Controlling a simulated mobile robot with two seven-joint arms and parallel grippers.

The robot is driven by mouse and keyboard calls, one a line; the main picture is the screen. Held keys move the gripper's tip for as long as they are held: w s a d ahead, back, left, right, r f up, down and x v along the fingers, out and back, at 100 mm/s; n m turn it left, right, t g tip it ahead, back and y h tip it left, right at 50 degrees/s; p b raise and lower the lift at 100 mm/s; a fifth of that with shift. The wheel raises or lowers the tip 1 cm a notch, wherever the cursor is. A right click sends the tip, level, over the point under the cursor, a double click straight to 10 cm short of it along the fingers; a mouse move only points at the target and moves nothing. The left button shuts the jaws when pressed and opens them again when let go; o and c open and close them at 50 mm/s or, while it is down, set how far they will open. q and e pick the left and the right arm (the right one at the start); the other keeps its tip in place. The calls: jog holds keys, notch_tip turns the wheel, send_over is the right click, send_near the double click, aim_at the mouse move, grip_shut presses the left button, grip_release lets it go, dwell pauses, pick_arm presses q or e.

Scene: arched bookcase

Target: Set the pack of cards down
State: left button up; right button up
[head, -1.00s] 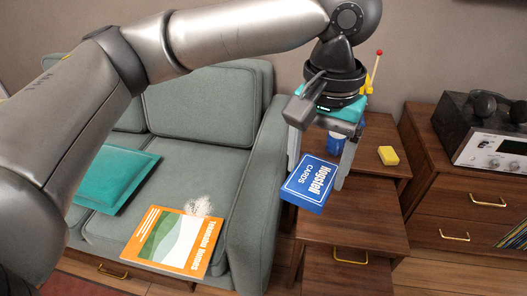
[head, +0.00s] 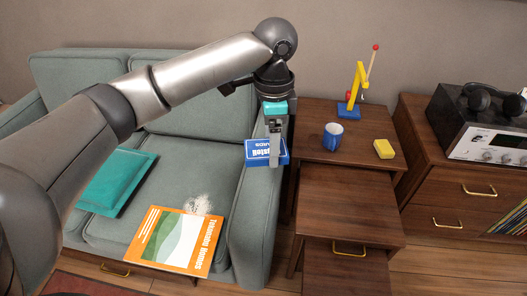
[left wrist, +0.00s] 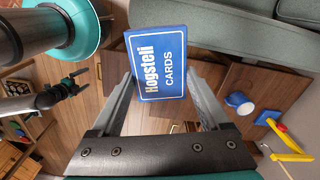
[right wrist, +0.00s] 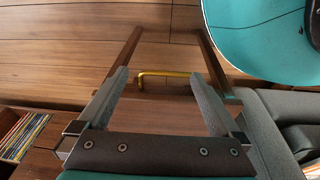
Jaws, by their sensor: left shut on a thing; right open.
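The pack of cards (head: 262,150), a blue box with white lettering, is in my left gripper (head: 273,155). The gripper is shut on it. In the head view the pack appears in front of the sofa's right arm, left of the side table, and seems held in the air. In the left wrist view the pack (left wrist: 157,62) shows its "Hogsteli CARDS" face between the two fingers.
The side table (head: 310,118) holds a blue mug (head: 333,136), a yellow block (head: 384,149) and a yellow and red toy (head: 357,85). A lower wooden top (head: 345,205) in front is bare. The sofa (head: 190,165) carries a teal cushion (head: 115,180) and an orange book (head: 175,240).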

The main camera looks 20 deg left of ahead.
aim_at(256, 142)
pick_arm(q)
jog(key=a+f+m, duration=0.1)
jog(key=a, duration=0.1)
jog(key=a+f+m, duration=0.1)
jog(key=shift+w+a+f+m+p, duration=0.1)
jog(key=shift+w+a+m+p, duration=0.1)
jog(key=shift+a+m+p, duration=0.15)
jog(key=shift+a+f, duration=0.1)
jog(key=shift+a, duration=0.1)
jog(key=shift+a+f, duration=0.1)
jog(key=shift+f, duration=0.2)
notch_tip(256, 142, down, 14)
jog(key=b, duration=0.6)
jog(key=shift+f+b, duration=0.2)
jog(key=shift+b, duration=0.15)
jog(key=shift+f+b, duration=0.3)
jog(key=shift+f, duration=0.3)
jog(key=shift+f+b, duration=0.8)
jog(key=shift+f, duration=1.15)
pick_arm(e)
jog(key=w+a+r+t, duration=0.1)
jog(key=w+r, duration=0.1)
jog(key=r, duration=0.6)
jog(key=w+a+r+t, duration=0.1)
jog(key=w+r, duration=0.2)
jog(key=r, duration=0.5)
jog(key=shift+w+a+r, duration=0.2)
jog(key=shift+w+a, duration=0.1)
jog(key=shift+a, duration=0.05)
